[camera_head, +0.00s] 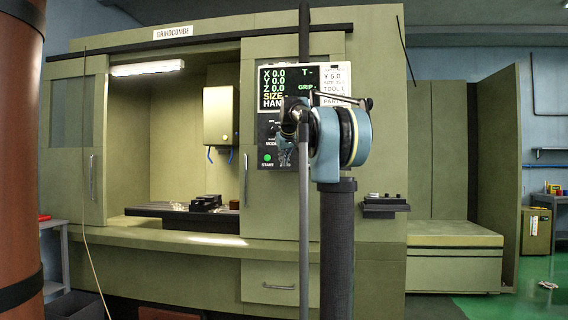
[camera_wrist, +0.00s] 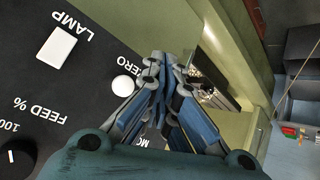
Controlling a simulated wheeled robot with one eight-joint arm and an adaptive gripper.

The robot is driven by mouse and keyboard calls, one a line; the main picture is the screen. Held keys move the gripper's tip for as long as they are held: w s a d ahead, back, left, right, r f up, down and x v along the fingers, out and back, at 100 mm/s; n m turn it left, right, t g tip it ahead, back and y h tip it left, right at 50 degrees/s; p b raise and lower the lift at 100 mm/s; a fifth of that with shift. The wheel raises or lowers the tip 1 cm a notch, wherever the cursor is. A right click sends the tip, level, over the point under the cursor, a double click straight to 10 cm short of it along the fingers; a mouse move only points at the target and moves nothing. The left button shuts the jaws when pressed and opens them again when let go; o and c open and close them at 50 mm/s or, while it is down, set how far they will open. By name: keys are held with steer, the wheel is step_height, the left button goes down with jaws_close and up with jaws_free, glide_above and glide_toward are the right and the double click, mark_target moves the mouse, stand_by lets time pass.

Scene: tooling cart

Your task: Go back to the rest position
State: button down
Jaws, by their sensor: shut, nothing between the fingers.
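My gripper (camera_wrist: 163,62) is shut and empty. In the wrist view its fingers meet in front of the dark control panel (camera_wrist: 50,90) of the machine. The panel carries a white LAMP switch (camera_wrist: 57,47), a round white ZERO button (camera_wrist: 123,85) and a FEED % knob (camera_wrist: 14,156). In the head view my blue arm (camera_head: 345,137) stands in front of the panel's right side and hides part of it. The gripper (camera_head: 290,150) there is small and partly hidden by a grey upright pole. I cannot tell whether the fingers touch the panel.
The green GRINDCOMBE machine (camera_head: 270,245) fills the front, with its bay open at the left. A small dark shelf (camera_head: 384,205) juts out right of my arm. A brown column (camera_head: 15,150) stands at the far left.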

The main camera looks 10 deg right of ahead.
stand_by(0.3)
steer(key=s+f+m+g, duration=0.3)
steer(key=s+f+g, duration=0.4)
steer(key=s+f, duration=4.4)
steer(key=s, duration=0.3)
steer(key=shift+s+a+f+m, duration=0.15)
steer(key=shift+a+f+m, duration=0.05)
steer(key=shift+f+m, duration=0.15)
